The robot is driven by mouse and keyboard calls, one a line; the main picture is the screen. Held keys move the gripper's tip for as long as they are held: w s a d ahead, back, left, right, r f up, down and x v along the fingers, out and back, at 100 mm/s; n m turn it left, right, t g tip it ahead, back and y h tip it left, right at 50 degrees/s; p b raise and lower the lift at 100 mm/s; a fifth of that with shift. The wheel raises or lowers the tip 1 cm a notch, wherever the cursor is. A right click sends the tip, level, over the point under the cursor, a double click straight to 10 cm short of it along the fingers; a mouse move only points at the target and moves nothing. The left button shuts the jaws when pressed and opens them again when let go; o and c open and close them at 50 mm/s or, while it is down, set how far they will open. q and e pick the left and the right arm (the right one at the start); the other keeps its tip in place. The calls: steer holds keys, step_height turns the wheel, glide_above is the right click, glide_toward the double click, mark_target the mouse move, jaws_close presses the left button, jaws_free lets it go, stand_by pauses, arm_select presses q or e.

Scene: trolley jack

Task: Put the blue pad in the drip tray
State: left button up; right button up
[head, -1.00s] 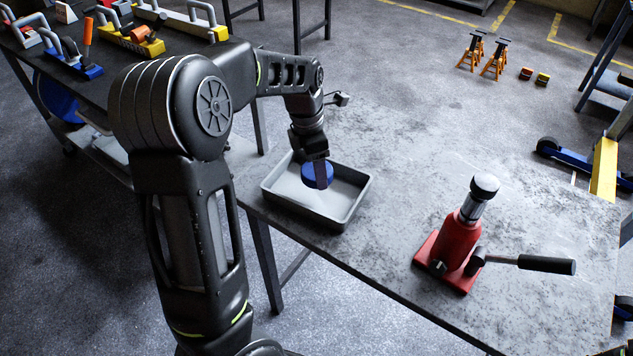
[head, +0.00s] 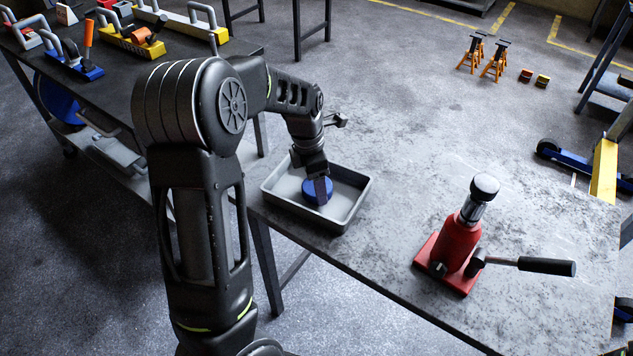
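The blue pad (head: 308,190) is a small round disc inside the grey rectangular drip tray (head: 300,213) near the left end of the workbench. My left gripper (head: 321,190) reaches down into the tray with a finger in front of the pad and appears shut on it. The far finger is hidden. The pad is low over the tray floor; I cannot tell whether it touches. My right gripper is not in view.
A red bottle jack (head: 459,244) with a black handle (head: 546,265) stands on the bench right of the tray. The bench top (head: 410,165) between and behind them is clear. A dark table (head: 120,70) with colourful tools is at the left.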

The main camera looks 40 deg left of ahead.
mark_target(311, 187)
arm_select(q)
steer(key=shift+f, duration=0.1)
steer(key=o, duration=1.6)
steer(key=shift+c, duration=0.2)
step_height(311, 187, up, 12)
steer(key=s, duration=0.1)
steer(key=shift+a, duration=0.45)
